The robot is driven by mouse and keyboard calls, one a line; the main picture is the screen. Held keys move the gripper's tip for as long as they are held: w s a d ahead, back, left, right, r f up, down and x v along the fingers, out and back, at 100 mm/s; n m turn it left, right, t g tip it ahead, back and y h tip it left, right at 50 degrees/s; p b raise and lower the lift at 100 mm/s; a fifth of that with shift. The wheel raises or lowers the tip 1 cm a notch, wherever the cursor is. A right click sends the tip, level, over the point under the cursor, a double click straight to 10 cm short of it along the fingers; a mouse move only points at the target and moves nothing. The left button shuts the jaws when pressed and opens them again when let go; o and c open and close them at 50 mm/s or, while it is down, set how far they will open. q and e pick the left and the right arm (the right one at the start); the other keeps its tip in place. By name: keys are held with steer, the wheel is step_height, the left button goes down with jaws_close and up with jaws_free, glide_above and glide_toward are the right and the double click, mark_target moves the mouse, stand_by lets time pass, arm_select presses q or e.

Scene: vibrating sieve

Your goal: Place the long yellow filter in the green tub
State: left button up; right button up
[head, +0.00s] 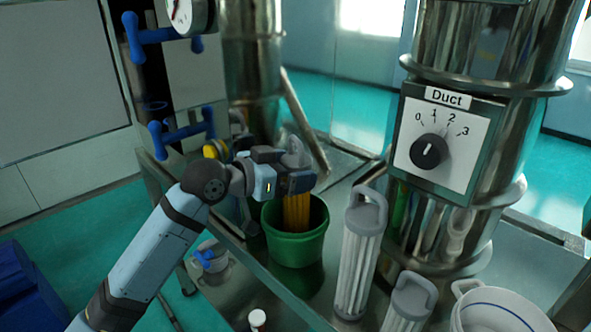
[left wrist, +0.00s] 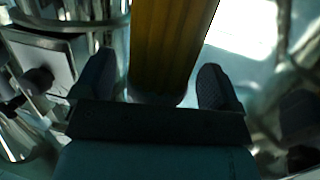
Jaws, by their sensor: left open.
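The long yellow filter (head: 297,213) is upright in the head view, with its lower end inside the green tub (head: 294,249). The tub's front wall hides that lower end, so I cannot tell whether it rests on the bottom. A grey handle shows above my gripper. My left gripper (head: 299,183) is at the filter's upper part, above the tub's rim. In the left wrist view the yellow filter (left wrist: 172,45) stands between the two open fingers, with a gap on each side. My right gripper is not in view.
White filters with grey handles, a tall one (head: 360,255) and a shorter one (head: 409,303), stand right of the tub. A white bowl (head: 500,310) is at the lower right. The steel duct with its dial panel (head: 443,140) rises behind them. A blue-handled valve (head: 208,258) is left of the tub.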

arm_select(q)
steer(key=v, duration=1.1)
steer(key=s+a+f+n+t+y, duration=0.1)
steer(key=s+f+n+y, duration=0.1)
steer(key=f, duration=0.7)
steer(key=s+a+f+n+t+y, duration=0.1)
steer(key=s+a+f+n, duration=0.1)
steer(key=f, duration=0.7)
steer(key=s+a+f+n+t+y, duration=0.1)
steer(key=s+f+n+y, duration=0.15)
steer(key=f, duration=0.65)
steer(key=s+a+f+n+y, duration=0.1)
steer(key=s+a+f+y, duration=0.1)
steer(key=s+f, duration=0.6)
steer(key=s+a+f+n+g+y, duration=0.1)
steer(key=s+a+f+y, duration=0.1)
steer(key=s+f, duration=0.6)
steer(key=shift+s+a+f, duration=0.3)
steer(key=shift+a+f, duration=0.25)
steer(key=shift+s, duration=0.1)
